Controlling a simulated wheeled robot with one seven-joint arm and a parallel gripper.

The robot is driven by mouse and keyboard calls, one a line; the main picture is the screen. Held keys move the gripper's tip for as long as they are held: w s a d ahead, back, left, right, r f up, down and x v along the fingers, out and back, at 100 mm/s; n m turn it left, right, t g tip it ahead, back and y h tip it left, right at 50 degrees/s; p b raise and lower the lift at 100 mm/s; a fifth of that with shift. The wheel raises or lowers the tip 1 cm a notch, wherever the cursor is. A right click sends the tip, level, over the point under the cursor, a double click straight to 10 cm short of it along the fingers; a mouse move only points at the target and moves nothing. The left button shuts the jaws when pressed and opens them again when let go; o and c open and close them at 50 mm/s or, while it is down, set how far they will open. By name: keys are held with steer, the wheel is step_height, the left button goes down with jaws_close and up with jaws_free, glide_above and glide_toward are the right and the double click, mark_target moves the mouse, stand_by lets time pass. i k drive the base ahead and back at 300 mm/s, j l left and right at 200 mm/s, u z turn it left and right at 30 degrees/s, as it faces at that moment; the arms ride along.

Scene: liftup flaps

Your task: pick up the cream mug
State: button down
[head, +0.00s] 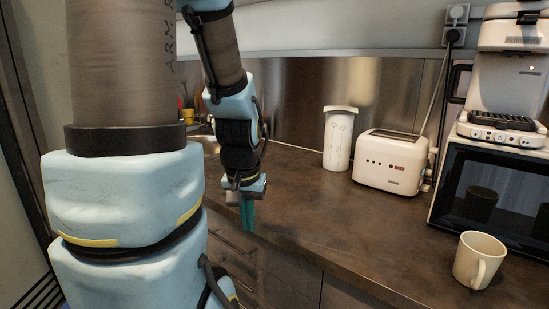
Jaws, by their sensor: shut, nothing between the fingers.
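The cream mug (476,262) stands upright on the brown counter at the lower right of the head view. Its handle faces the front, toward the camera. My gripper (248,218) points down near the counter's front edge, left of the picture's middle. It is well to the left of the mug and apart from it. Its teal fingers are together and hold nothing.
A cream toaster (391,163) and a white canister (339,139) stand at the back of the counter (325,212). A dark-fronted microwave (490,185) stands behind the mug, with a white appliance (503,95) on top. The counter between my gripper and the mug is clear.

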mark_target(479, 255)
steer(key=z, duration=1.3)
